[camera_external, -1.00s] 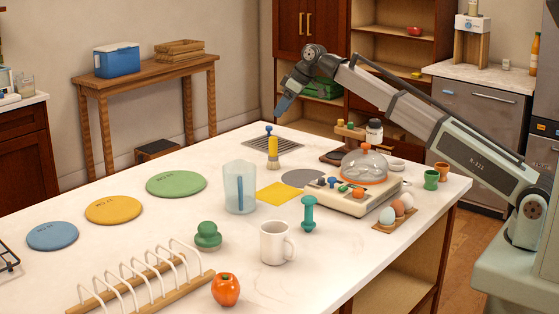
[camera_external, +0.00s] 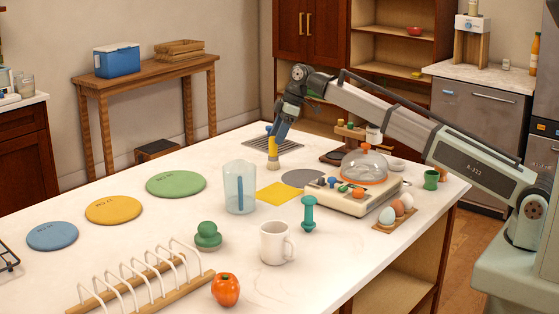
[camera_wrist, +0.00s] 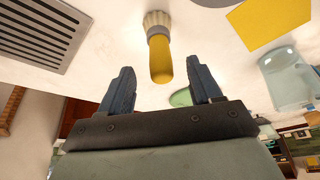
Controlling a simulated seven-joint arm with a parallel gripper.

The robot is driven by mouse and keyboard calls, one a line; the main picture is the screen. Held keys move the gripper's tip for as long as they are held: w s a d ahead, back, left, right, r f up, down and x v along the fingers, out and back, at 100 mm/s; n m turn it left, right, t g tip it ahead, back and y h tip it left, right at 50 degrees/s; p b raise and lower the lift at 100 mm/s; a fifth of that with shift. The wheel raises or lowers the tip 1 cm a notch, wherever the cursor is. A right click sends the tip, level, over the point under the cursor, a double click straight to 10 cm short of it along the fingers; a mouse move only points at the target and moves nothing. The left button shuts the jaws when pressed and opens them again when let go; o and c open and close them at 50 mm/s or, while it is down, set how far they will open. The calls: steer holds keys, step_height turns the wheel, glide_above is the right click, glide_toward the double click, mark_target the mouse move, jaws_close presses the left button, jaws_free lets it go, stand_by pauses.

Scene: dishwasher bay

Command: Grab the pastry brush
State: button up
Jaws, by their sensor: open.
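The pastry brush has a yellow handle and pale bristles. It stands upright, bristles down, on the white counter in the external view (camera_external: 273,155). It also shows in the wrist view (camera_wrist: 160,58), its handle end toward me. My gripper (camera_external: 276,135) has dark blue fingers, points down and is at the top of the handle in the external view. In the wrist view my gripper (camera_wrist: 160,70) is open, with one finger on each side of the handle end in the picture. Its fingers look clear of the handle and hide part of it in the external view.
A metal grille (camera_external: 286,147) lies close behind the brush. A yellow square (camera_external: 277,192), a grey disc (camera_external: 304,177) and a clear jug (camera_external: 239,188) are nearer the front. A domed appliance (camera_external: 352,198) stands to the right. Counter left of the brush is clear up to the green disc (camera_external: 176,184).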

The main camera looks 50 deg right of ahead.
mark_target(271, 156)
steer(key=shift+x, duration=3.2)
steer(key=shift+c, duration=0.3)
steer(key=c, duration=1.1)
